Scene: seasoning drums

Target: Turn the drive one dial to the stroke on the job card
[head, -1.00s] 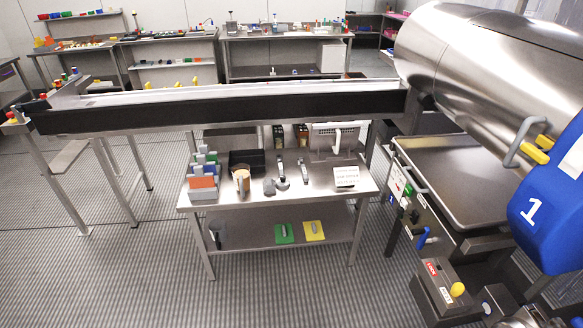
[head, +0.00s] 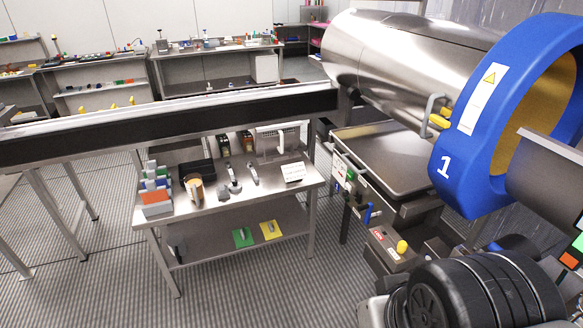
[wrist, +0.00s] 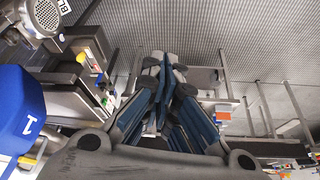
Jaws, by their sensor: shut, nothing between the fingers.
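My gripper (wrist: 165,98) shows in the wrist view with its dark fingers together and nothing between them. It is not clearly visible in the head view. The drum marked 1 has a blue ring (head: 452,150) at right in the head view; part of the ring also shows at left in the wrist view (wrist: 18,115). A grey box (head: 384,262) with a yellow knob (head: 402,246) and a red label is below the drum. The yellow knob also shows in the wrist view (wrist: 81,58), apart from my gripper. I cannot make out a dial's setting.
A steel tray (head: 385,150) and a panel with a green button (head: 350,175) are under the drum. The floor in front of the table is clear.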

